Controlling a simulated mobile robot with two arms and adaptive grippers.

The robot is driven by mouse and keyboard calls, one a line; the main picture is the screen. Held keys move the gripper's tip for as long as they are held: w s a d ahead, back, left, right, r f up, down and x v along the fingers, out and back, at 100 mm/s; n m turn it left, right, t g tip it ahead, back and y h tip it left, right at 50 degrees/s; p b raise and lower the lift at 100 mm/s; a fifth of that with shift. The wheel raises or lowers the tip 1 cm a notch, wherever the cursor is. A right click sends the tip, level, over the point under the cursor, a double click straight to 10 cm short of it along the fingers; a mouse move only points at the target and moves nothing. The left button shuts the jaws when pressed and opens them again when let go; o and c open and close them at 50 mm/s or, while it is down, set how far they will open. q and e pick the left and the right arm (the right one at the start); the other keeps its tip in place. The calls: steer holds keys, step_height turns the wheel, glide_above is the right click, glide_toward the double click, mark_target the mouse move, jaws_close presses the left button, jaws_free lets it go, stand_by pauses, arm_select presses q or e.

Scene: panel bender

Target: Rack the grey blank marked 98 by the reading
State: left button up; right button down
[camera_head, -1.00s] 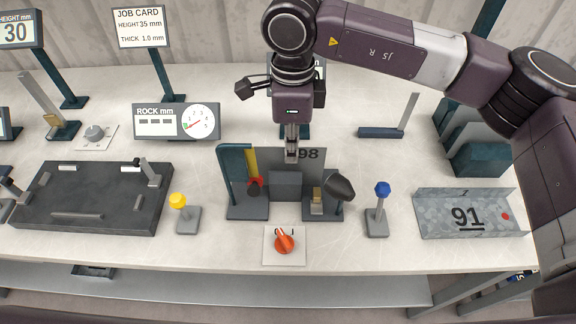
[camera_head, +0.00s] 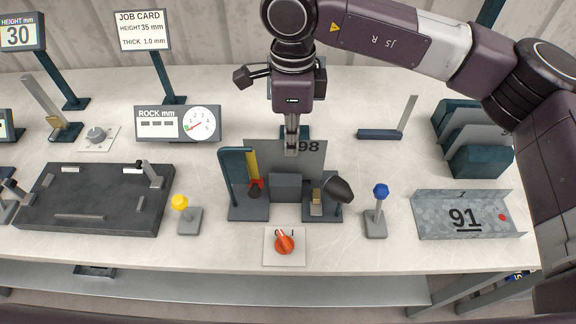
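The grey blank marked 98 (camera_head: 312,162) stands upright in the dark fixture (camera_head: 247,207) at the middle of the bench. My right gripper (camera_head: 291,148) comes down from above onto the blank's top edge, left of the number. Its fingers look close together over the edge, but whether they grip it is too small to tell. The ROCK mm display (camera_head: 178,123), with a dial and several blank fields, stands behind to the left. A teal rack (camera_head: 478,160) with grey plates stands at the right, partly near my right arm. My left gripper is not in view.
A galvanised tray marked 91 (camera_head: 467,215) lies at the right front. A yellow-knobbed post (camera_head: 187,215) and a blue-knobbed post (camera_head: 377,212) flank the fixture. An orange knob (camera_head: 284,243) sits in front. A dark plate (camera_head: 95,200) lies left. The JOB CARD (camera_head: 143,31) reads height 35 mm, thick 1.0 mm.

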steer(key=shift+r+p, duration=1.75)
steer(key=shift+r, duration=2.3)
